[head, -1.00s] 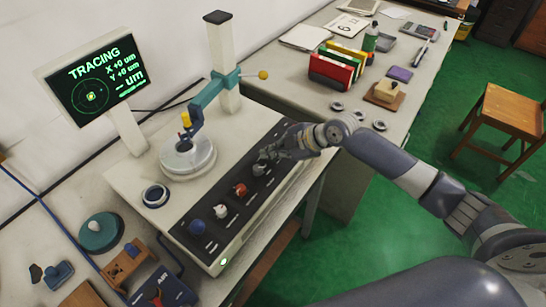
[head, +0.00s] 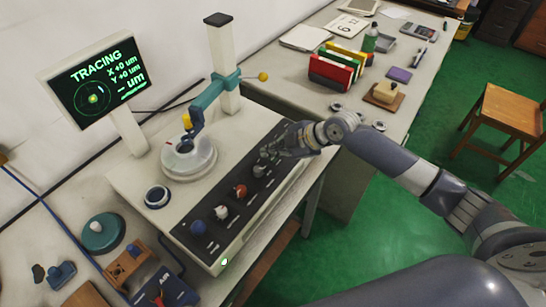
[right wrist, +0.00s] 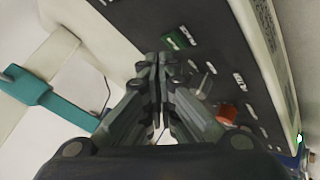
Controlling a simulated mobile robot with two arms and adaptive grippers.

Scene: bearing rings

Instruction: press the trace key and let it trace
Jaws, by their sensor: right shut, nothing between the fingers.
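The display (head: 92,82) reads TRACING, with X +0 um, Y +0 um, a dash before um and a round plot with a green mark. My right gripper (head: 266,157) is shut and empty over the far part of the dark control panel (head: 215,240). In the right wrist view its fingertips (right wrist: 158,60) are together beside a green key (right wrist: 175,41); I cannot tell whether they touch it. In the head view the gripper hides that key. A ring sits on the pale round table (head: 188,165), under the teal arm with a yellow-topped probe (head: 187,122). My left gripper is not in view.
Blue (head: 198,227), white (head: 222,212) and red (head: 240,190) knobs line the panel. A loose ring (head: 157,196) lies left of it. The teal cross arm (head: 218,85) and white column (head: 224,60) stand behind. More rings and folders (head: 335,70) are on the far bench.

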